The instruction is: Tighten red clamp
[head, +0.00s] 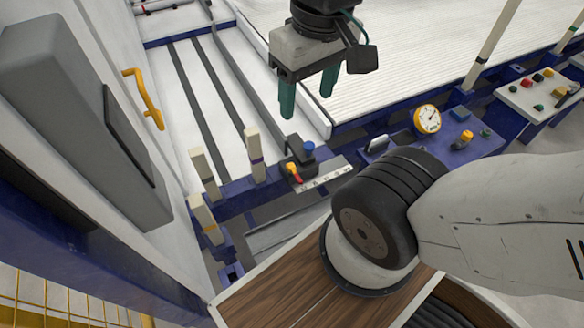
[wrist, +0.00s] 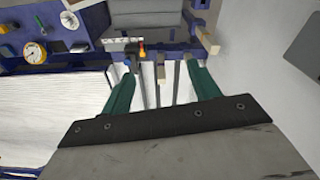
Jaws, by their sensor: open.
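A small dark device on the blue rail has a red-and-yellow handle (head: 293,173) and a blue knob (head: 309,147). The handle is the only red part near my gripper, but I cannot tell for sure that it is the red clamp. The handle also shows small in the wrist view (wrist: 142,50), just beyond and between the fingertips. My gripper (head: 307,95) has two green fingers spread apart with nothing between them. It hangs above and behind the device, pointing down, and does not touch it. In the wrist view, my gripper (wrist: 158,65) is likewise empty.
Pale upright posts (head: 254,155) stand left of the device. A yellow gauge (head: 427,119) sits on the blue panel to the right. A button box (head: 540,95) is farther right. White grooved bed lies behind.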

